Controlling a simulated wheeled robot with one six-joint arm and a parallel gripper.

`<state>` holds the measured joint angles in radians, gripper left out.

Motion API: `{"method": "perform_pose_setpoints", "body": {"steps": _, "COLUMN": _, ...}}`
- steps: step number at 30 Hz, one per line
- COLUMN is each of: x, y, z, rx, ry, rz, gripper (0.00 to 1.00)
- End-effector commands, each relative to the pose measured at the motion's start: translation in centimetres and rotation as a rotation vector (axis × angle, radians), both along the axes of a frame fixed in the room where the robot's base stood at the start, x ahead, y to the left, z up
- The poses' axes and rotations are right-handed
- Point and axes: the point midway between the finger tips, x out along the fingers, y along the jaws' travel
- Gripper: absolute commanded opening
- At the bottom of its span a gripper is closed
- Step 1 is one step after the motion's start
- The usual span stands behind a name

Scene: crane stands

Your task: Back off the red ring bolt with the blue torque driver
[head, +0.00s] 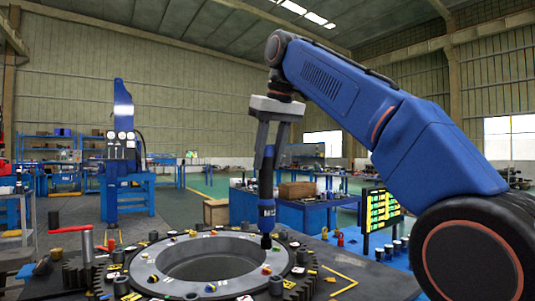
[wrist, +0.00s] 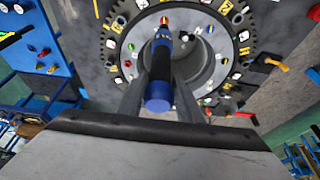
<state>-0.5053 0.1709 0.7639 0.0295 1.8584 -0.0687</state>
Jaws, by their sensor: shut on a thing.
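The blue torque driver (head: 266,200) hangs upright below my gripper (head: 266,160), which is shut on it. In the wrist view the driver (wrist: 160,72) lies between the fingers of my gripper (wrist: 161,85) and points at the ring. A small red bolt head (wrist: 164,20) shows just beyond the driver's tip in the wrist view. Whether the tip touches it, I cannot tell. The grey ring (head: 188,283) lies flat under the driver and carries several small coloured bolts. In the head view the driver's dark tip is over the ring's right part.
A dark toothed rim with yellow labels surrounds the ring. A red-handled crank (head: 86,243) stands to the left. A lit display board (head: 381,209) stands to the right. Behind are a blue press-like stand (head: 123,150) and benches with a brown box (head: 297,190).

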Motion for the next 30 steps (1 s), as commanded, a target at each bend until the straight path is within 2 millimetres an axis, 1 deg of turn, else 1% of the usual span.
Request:
{"method": "perform_pose_setpoints", "body": {"steps": 12, "x": -0.1, "y": -0.1, "z": -2.9, "rx": 0.001, "ry": -0.001, "rz": 0.000, "gripper": 0.00}}
{"method": "perform_pose_setpoints", "body": {"steps": 18, "x": -0.1, "y": -0.1, "z": -3.9, "rx": 0.001, "ry": -0.002, "rz": 0.000, "gripper": 0.00}}
{"method": "perform_pose_setpoints", "body": {"steps": 24, "x": -0.1, "y": 0.0, "z": -4.4, "rx": 0.002, "ry": -0.002, "rz": 0.000, "gripper": 0.00}}
{"method": "perform_pose_setpoints", "body": {"steps": 30, "x": -0.1, "y": 0.0, "z": -4.5, "rx": 0.002, "ry": -0.002, "rz": 0.000, "gripper": 0.00}}
